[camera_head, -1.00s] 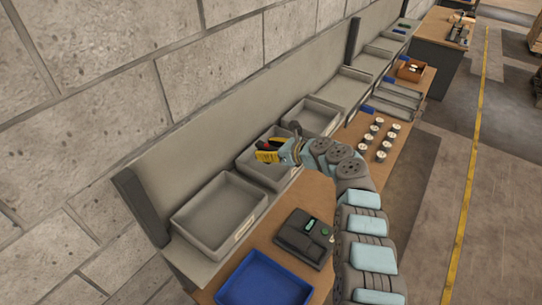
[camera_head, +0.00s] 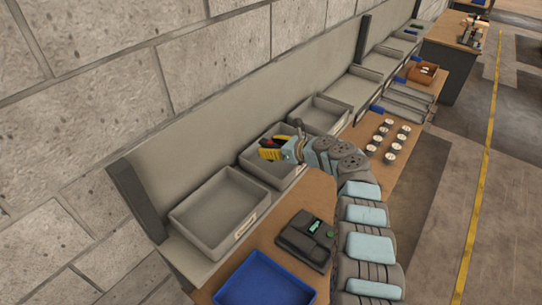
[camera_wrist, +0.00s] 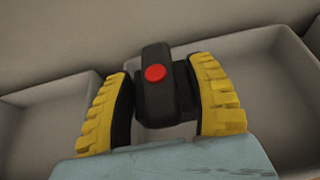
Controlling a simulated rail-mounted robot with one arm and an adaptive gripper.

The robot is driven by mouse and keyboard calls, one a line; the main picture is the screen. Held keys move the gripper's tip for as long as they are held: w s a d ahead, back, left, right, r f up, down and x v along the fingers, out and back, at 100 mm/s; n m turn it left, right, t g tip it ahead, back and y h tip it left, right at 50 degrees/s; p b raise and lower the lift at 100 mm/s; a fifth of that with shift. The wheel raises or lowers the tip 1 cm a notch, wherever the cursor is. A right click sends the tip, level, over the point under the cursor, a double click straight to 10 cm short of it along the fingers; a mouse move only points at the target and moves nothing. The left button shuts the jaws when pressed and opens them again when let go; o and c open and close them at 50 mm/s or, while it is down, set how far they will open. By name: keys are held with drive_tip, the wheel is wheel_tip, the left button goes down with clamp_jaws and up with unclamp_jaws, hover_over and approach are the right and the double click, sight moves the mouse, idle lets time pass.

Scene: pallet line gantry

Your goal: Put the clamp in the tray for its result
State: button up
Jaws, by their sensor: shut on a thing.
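My gripper (camera_head: 266,150) has yellow ribbed fingers. It is shut on the clamp (camera_wrist: 156,92), a black block with a round red spot, held between both fingers in the wrist view. In the head view only a little of the clamp (camera_head: 267,142) shows. My gripper is above the middle grey tray (camera_head: 246,160) of the near row. Grey trays stand on both sides, a near one (camera_head: 184,222) and a farther one (camera_head: 322,101). The near tray's label is too small to read. I cannot tell the clamp's exact height above the rim.
A dark device (camera_head: 305,240) with a green display stands on the wooden bench, behind a blue tray (camera_head: 265,281). Several white-topped cylinders (camera_head: 388,137) stand farther along. A grey back panel (camera_head: 225,130) runs behind the trays, with a dark post (camera_head: 135,200) at its near end.

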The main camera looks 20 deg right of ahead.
drive_tip(key=shift+f+b, duration=1.45)
drive_tip(key=shift+f, duration=0.1)
drive_tip(key=shift+f, duration=0.35)
drive_tip(key=shift+f+b, duration=0.3)
